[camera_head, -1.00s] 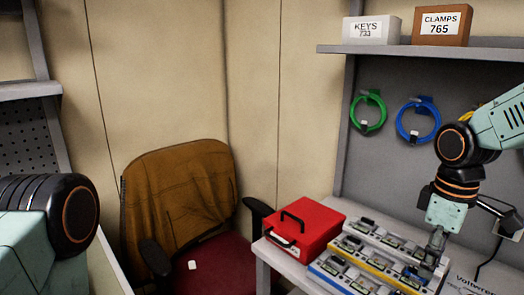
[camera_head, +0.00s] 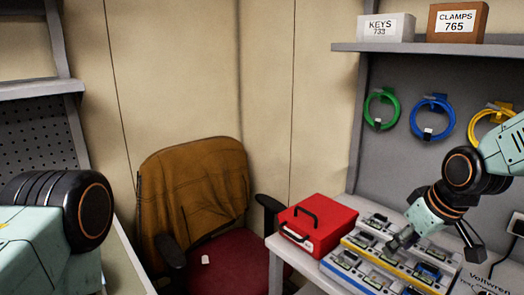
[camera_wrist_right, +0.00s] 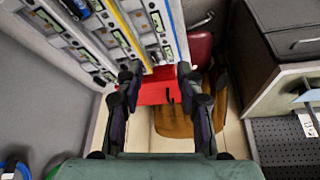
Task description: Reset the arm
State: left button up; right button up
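My right arm comes in from the right in the head view. Its gripper (camera_head: 400,240) is above the rows of small devices on the bench, angled down to the left. In the right wrist view the two fingers of this gripper (camera_wrist_right: 160,82) stand apart with nothing between them. The red case (camera_head: 317,223) lies beyond the fingers; it also shows in the wrist view (camera_wrist_right: 156,88). Of my left arm only a thick joint and link show at the left edge; its gripper is out of view.
The device rows stand in white, yellow and blue racks (camera_head: 375,262). A chair with a brown jacket (camera_head: 195,195) stands left of the bench. Green (camera_head: 381,109), blue (camera_head: 432,118) and yellow cable coils hang on the back panel, below a shelf (camera_head: 420,48) with two labelled boxes.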

jog(key=s+a+f+m+b, duration=0.2)
jog(key=s+a+f+b, duration=0.15)
jog(key=f, duration=0.75)
jog(key=s+a+f+m+b, duration=0.25)
jog(key=s+f, duration=0.25)
jog(key=f, duration=0.6)
jog(key=s+f+g+b, duration=0.2)
jog(key=s+f+b, duration=0.1)
jog(key=s+f, duration=0.7)
jog(key=s+f+g+h+b, duration=0.1)
jog(key=s+f+g+b, duration=0.1)
jog(key=s+f, duration=0.8)
jog(key=s+b, duration=0.1)
jog(key=s, duration=0.4)
jog(key=shift+f+g+h+b, duration=0.2)
jog(key=shift+g+h+b, duration=0.1)
jog(key=shift+m, duration=0.25)
